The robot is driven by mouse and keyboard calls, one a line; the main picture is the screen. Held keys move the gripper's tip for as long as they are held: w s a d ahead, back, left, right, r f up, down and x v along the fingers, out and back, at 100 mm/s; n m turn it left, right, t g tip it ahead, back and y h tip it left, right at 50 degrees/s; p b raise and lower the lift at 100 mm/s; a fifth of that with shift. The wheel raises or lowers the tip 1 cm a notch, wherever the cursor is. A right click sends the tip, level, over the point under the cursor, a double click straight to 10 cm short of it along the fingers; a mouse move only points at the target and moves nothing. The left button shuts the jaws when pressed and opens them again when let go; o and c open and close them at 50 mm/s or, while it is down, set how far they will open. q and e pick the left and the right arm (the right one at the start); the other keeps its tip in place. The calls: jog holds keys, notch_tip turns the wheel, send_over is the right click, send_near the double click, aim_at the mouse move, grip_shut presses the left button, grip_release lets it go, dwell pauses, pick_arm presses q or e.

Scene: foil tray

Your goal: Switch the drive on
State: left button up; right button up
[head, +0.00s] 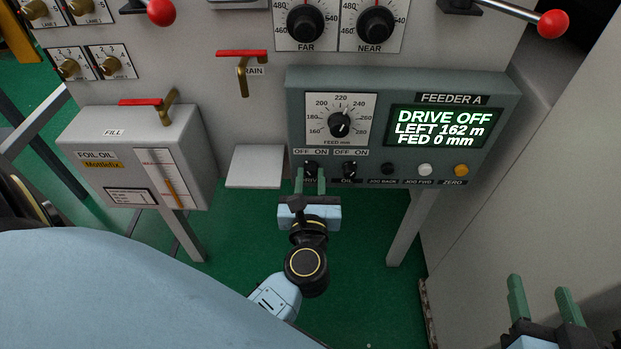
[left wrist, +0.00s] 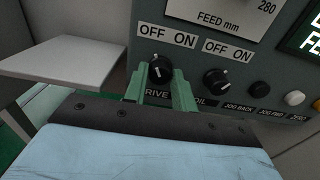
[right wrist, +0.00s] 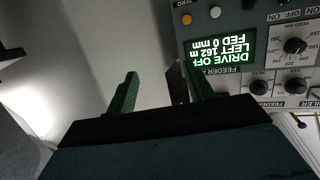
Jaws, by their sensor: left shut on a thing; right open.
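The grey Feeder A box (head: 298,100) carries a black DRIVE knob (head: 310,166) under an OFF/ON label at its lower left. It also shows in the left wrist view (left wrist: 160,68), with its white mark near upright, leaning slightly left. My left gripper (head: 310,178) is shut on this knob, one green finger on each side. The display (head: 443,127) reads DRIVE OFF, LEFT 162 m, FED 0 mm. My right gripper (head: 541,290) is open and empty at the lower right, away from the box; its fingers (right wrist: 158,92) also show in the right wrist view.
The OIL knob (head: 349,168) sits just right of the DRIVE knob, followed by the jog and zero buttons. The feed dial (head: 339,124) is above. A pale plate (head: 255,167) and the foil oil tank (head: 160,140) are to the left. Red-ended levers (head: 552,24) stick out above.

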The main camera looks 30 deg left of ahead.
jog(key=shift+f, duration=0.1)
pick_arm(q)
jog(key=shift+r+m+p, duration=0.1)
jog(key=shift+m+p, duration=0.9)
jog(key=shift+p, duration=0.15)
jog(key=m+p, duration=0.2)
jog(key=shift+m, duration=0.4)
pick_arm(e)
jog(key=s+d+f+g+h, duration=0.2)
jog(key=s+d+f+g, duration=0.1)
jog(key=s+f+g, duration=0.3)
jog(key=s+d+f+g+h, duration=0.2)
jog(key=s+d+f+g, duration=0.25)
jog(key=s+g, duration=0.2)
pick_arm(q)
jog(key=m+p, duration=0.5)
jog(key=m, duration=0.1)
jog(key=shift+p, duration=0.3)
jog(key=shift+m, duration=0.6)
pick_arm(e)
jog(key=d+f, duration=0.2)
jog(key=f, duration=0.5)
jog(key=s+d+f, duration=0.1)
jog(key=d+f, duration=0.1)
jog(key=f, duration=0.6)
jog(key=shift+d+m+h, duration=0.3)
jog(key=shift+d, duration=0.05)
jog(key=shift+f, duration=0.1)
pick_arm(q)
jog(key=o, duration=1)
